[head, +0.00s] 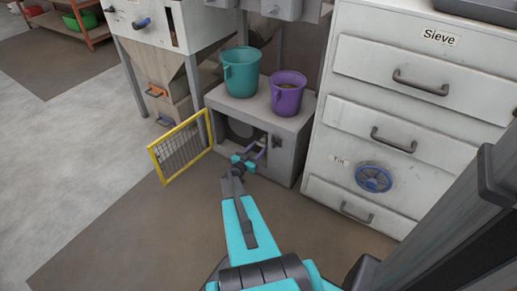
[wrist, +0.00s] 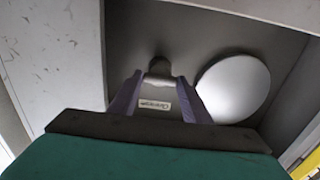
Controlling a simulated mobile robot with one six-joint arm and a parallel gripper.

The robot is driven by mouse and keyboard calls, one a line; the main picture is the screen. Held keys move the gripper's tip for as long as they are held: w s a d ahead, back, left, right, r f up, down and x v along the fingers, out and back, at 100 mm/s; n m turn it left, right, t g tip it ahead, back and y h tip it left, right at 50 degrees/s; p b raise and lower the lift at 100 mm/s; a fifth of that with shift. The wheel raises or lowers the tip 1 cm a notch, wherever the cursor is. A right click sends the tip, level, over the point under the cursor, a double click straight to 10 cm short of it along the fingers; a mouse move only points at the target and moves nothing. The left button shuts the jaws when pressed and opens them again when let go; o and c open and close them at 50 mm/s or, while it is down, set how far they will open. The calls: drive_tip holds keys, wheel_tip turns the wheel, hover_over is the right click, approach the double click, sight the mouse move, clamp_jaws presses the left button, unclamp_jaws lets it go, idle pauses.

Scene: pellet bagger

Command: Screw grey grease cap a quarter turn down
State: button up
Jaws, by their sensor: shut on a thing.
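The grey grease cap (wrist: 160,67) shows in the wrist view as a small rounded grey piece at the tips of my purple fingers. My gripper (wrist: 157,80) is shut on it, one finger on each side. A small label (wrist: 155,104), seemingly reading "Grease", shows between the fingers. In the head view my gripper (head: 257,150) reaches into the open front of the low grey cabinet (head: 286,128). The cap cannot be made out there, and its thread and turn angle are hidden.
A large pale disc (wrist: 233,88) sits right of the cap in the wrist view. A yellow-framed mesh guard (head: 181,147) stands at the cabinet's left. Teal (head: 241,75) and purple (head: 287,97) buckets stand on top. A white drawer unit (head: 350,130) is close on the right.

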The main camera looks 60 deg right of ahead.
drive_tip(key=shift+a+m, duration=0.2)
drive_tip(key=shift+m, duration=0.2)
drive_tip(key=m, duration=0.3)
drive_tip(key=shift+f+b, duration=0.1)
drive_tip(key=shift+b, duration=0.25)
drive_tip(key=m+b, duration=0.1)
drive_tip(key=m, duration=0.3)
drive_tip(key=shift+m+b, duration=0.35)
drive_tip(key=shift+m, duration=0.05)
drive_tip(key=shift+m+b, duration=2.65)
drive_tip(key=shift+m, duration=1.95)
drive_tip(key=o, duration=1)
drive_tip(key=shift+o, duration=0.2)
